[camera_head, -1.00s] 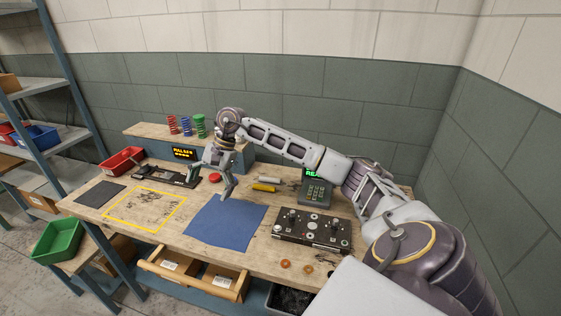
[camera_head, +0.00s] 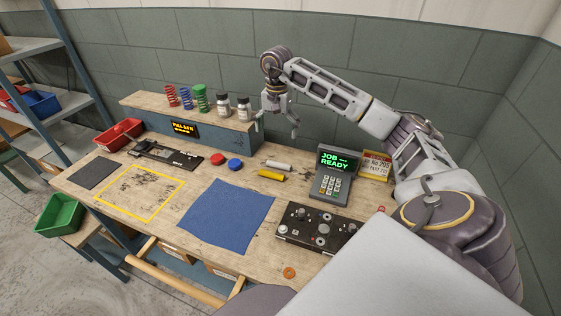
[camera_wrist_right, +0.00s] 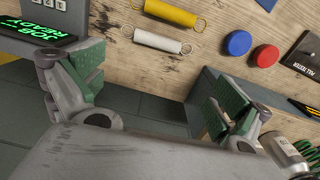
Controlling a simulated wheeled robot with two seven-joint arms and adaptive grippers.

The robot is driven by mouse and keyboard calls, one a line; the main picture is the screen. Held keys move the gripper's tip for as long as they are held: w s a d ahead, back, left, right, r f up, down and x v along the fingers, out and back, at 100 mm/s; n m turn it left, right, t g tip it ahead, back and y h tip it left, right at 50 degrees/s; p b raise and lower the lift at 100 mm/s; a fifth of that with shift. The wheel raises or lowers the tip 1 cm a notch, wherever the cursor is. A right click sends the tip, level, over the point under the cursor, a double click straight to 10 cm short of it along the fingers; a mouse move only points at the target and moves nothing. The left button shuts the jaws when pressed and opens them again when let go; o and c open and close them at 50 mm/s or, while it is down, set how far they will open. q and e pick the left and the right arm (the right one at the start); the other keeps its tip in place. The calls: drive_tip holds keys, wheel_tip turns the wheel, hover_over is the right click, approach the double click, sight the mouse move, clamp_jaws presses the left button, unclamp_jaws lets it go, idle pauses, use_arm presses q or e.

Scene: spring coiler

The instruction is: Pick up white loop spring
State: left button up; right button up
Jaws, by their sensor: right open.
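The white loop spring (camera_head: 279,165) lies on the wooden bench, just behind the yellow spring (camera_head: 271,175). In the right wrist view the white spring (camera_wrist_right: 160,41) shows its end hooks and lies beyond the fingertips, beside the yellow spring (camera_wrist_right: 170,13). My right gripper (camera_head: 278,127) is open and empty, raised above the bench near the right end of the back shelf. In the right wrist view its fingers (camera_wrist_right: 158,88) are wide apart, with nothing between them. My left gripper is not in view.
A keypad terminal (camera_head: 331,175) stands right of the springs. Red and blue round caps (camera_head: 235,164) lie left. A blue mat (camera_head: 228,217) and a black control box (camera_head: 318,229) are in front. The raised shelf (camera_head: 192,128) holds coil springs and white bottles.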

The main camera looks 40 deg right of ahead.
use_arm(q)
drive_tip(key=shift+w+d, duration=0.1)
use_arm(e)
hover_over(279, 163)
drive_tip(key=shift+w+f, duration=0.2)
drive_tip(key=shift+f, duration=1.9)
drive_tip(key=shift+w+f, duration=0.2)
drive_tip(key=shift+f, duration=1.9)
drive_tip(key=shift+s+f+p, duration=0.15)
drive_tip(key=shift+f, duration=0.6)
drive_tip(key=shift+s+f+p, duration=0.15)
drive_tip(key=shift+f, duration=1.4)
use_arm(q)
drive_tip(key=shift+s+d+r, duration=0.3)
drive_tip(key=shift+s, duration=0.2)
use_arm(e)
drive_tip(key=shift+f, duration=0.3)
